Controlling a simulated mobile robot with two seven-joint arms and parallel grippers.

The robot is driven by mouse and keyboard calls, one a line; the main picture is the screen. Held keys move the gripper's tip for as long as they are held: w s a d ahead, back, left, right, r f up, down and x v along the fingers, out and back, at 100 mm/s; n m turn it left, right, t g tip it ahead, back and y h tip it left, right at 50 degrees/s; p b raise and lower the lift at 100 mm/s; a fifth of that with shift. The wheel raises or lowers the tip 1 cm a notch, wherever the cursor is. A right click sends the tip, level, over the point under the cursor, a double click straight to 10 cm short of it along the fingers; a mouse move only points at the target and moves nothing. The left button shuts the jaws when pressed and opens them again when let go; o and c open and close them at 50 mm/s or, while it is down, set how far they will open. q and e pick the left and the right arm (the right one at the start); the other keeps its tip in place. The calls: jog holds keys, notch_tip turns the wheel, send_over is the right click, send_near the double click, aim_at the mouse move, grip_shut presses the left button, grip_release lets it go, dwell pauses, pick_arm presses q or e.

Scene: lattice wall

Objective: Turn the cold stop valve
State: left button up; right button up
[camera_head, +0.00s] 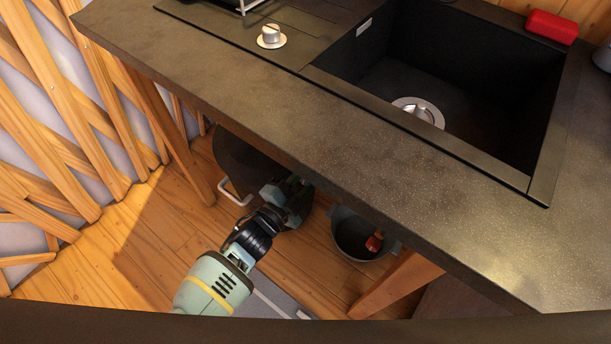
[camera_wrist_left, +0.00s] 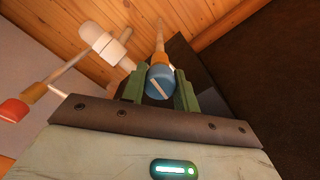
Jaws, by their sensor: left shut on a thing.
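The cold stop valve has a round blue handle (camera_wrist_left: 160,82) with a pale line across its face, in the left wrist view. A copper-coloured pipe runs up behind it. My left gripper (camera_wrist_left: 158,92) has its two green fingers on either side of the blue handle and is shut on it. In the head view my left gripper (camera_head: 290,200) reaches under the counter edge, which hides its fingertips and the blue handle. A second valve with a red handle (camera_wrist_left: 13,110) is at the left of the wrist view. My right gripper is in neither view.
The dark countertop (camera_head: 220,75) with a black sink (camera_head: 475,75) overhangs my left arm. A dark pot (camera_head: 350,225) stands under the counter, with a small red-orange piece (camera_head: 375,240) showing over it. A wooden leg (camera_head: 395,285) is to the right; open floor lies left.

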pick_arm(q)
jog(key=shift+n, duration=0.8)
jog(key=o, duration=1)
jog(key=p+v, duration=0.1)
jog(key=v, duration=0.7)
jog(key=shift+f, duration=0.1)
